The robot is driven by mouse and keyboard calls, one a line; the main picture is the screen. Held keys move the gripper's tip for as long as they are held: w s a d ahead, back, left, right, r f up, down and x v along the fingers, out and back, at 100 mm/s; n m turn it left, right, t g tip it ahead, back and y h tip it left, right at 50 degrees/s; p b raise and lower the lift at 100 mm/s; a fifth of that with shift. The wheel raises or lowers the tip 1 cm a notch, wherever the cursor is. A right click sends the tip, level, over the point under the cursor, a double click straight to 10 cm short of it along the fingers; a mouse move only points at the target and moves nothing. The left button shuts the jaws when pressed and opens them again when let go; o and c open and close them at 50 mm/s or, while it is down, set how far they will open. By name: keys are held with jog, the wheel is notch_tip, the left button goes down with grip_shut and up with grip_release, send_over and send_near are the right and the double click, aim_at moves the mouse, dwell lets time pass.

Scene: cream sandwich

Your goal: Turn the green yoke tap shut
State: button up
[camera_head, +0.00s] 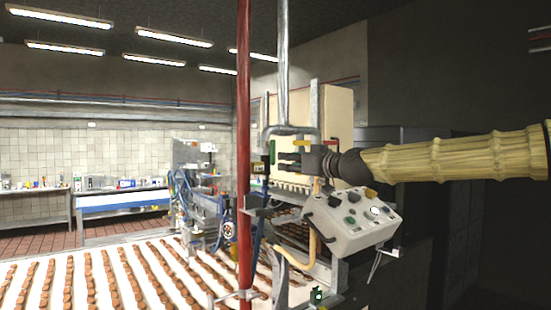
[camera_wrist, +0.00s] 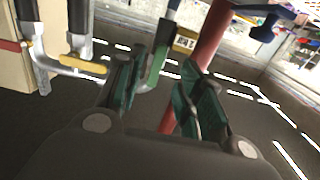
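The green yoke tap (camera_head: 272,152) is on the pipework beside the red pipe, its handle hanging roughly upright in the head view. In the wrist view the green handle (camera_wrist: 153,68) shows ahead, between the lines of my two fingers and nearer the left one. My gripper (camera_head: 281,161) reaches in from the right, with its fingertips close to the tap. In the wrist view my gripper (camera_wrist: 164,63) has its fingers apart, with a gap between them. I cannot tell whether a finger touches the handle.
A yellow handle (camera_head: 300,143) is on the pipe just right of the green one; it also shows in the wrist view (camera_wrist: 85,65). The red pipe (camera_head: 244,120) stands close on the left. A grey control box (camera_head: 352,225) is below my arm. A small yellowish tag block (camera_wrist: 185,41) is by the tap.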

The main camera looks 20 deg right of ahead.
aim_at(274, 159)
jog(key=shift+p+x, duration=0.8)
jog(key=shift+x, duration=0.65)
jog(key=shift+p+x, duration=1.1)
jog(key=shift+x, duration=1.35)
grip_shut()
